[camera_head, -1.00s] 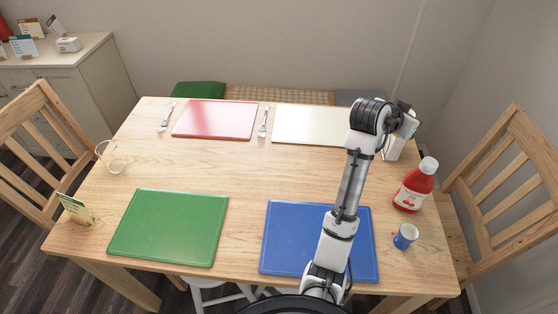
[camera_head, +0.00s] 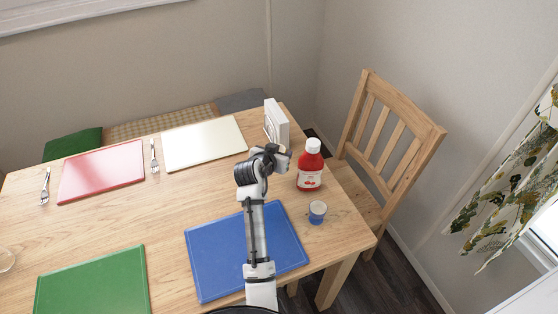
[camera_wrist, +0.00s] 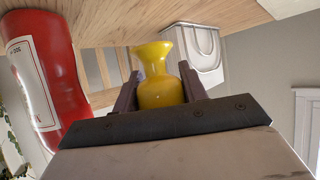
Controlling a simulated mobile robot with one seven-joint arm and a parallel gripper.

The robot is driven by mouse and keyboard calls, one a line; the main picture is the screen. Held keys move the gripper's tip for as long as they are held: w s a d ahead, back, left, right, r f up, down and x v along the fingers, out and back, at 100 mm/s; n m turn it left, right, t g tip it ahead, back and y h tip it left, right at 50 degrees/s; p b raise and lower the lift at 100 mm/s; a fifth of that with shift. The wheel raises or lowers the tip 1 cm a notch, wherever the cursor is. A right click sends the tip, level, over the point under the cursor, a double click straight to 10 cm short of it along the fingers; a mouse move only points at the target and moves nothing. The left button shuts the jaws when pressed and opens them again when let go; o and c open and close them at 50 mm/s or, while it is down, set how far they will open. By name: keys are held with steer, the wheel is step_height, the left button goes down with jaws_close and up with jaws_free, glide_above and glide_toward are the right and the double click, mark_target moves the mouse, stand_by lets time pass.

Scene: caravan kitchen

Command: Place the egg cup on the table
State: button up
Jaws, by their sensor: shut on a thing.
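A yellow egg cup (camera_wrist: 160,80) sits between the two fingers of my gripper (camera_wrist: 160,88) in the wrist view, and the gripper is shut on it. In the head view my gripper (camera_head: 280,157) is over the right part of the table (camera_head: 160,216), left of the red bottle. The yellow egg cup cannot be made out there, hidden by the gripper. A small blue and white cup (camera_head: 317,212) stands on the table near its right edge.
The red bottle (camera_head: 310,167) stands close to my gripper. A white holder (camera_head: 276,123) stands behind it. Blue (camera_head: 210,265), green (camera_head: 95,285), red (camera_head: 100,172) and cream (camera_head: 205,143) boards lie on the table. A chair (camera_head: 390,140) stands at the right. Bare wood lies between the boards.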

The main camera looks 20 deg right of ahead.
steer(key=shift+f+p, duration=0.35)
steer(key=shift+f, duration=1.85)
steer(key=shift+f, duration=0.1)
steer(key=o, duration=1)
